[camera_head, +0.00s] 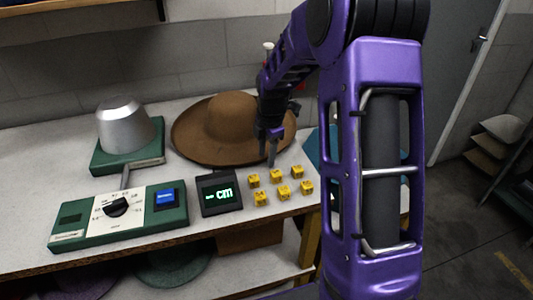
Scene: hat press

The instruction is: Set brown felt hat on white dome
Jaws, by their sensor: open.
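The brown felt hat (222,125) lies brim down on the white table, right of the dome. The dome (125,124) looks silver-white and stands on a green base at the table's left. My gripper (272,155) points down at the right edge of the hat brim, its jaws open. It covers part of the brim, and I cannot tell whether a finger touches the felt. My purple arm hides the table's right end.
A green control panel (120,215) with a black knob and blue button lies at the front left. A small display (220,194) stands beside it, with several yellow cubes (283,191) to its right. A wall is behind the table (30,180).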

